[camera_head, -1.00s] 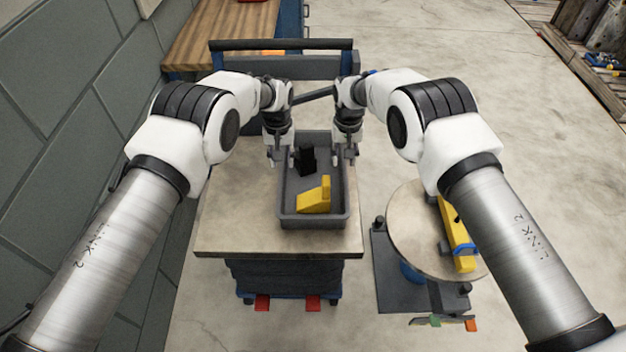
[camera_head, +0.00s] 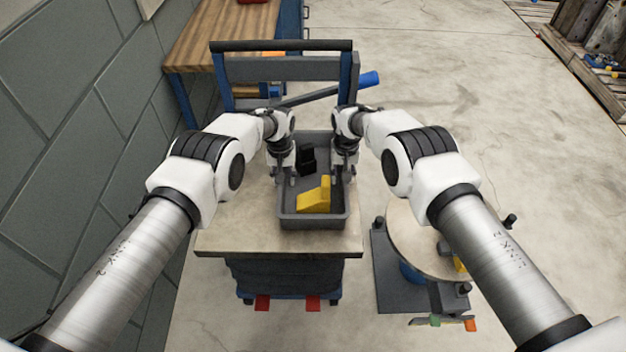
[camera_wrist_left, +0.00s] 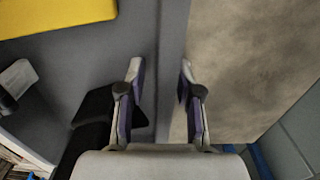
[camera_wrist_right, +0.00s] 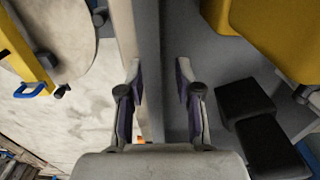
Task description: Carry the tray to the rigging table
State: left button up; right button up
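The grey tray (camera_head: 313,222) sits on the wooden top of a cart. It holds a yellow angled block (camera_head: 314,200) and a black block (camera_head: 307,160). My left gripper (camera_head: 284,178) is at the tray's left wall, its open fingers on either side of the wall in the left wrist view (camera_wrist_left: 161,80). My right gripper (camera_head: 345,176) is at the right wall, likewise open around it in the right wrist view (camera_wrist_right: 159,80). Gaps show between fingers and walls in both wrist views. I cannot tell for certain which surface is the rigging table.
The cart top (camera_head: 235,235) has bare room in front of the tray; its handle (camera_head: 280,46) rises behind. A wooden bench (camera_head: 225,38) stands at the back left by a block wall (camera_head: 70,130). A round-topped stand (camera_head: 410,240) is at the right. Open floor (camera_head: 460,100) lies beyond.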

pick_arm(q)
grip_shut()
pick_arm(e)
grip_shut()
pick_arm(q)
jog(key=shift+r, duration=0.15)
pick_arm(e)
jog(key=shift+r, duration=0.2)
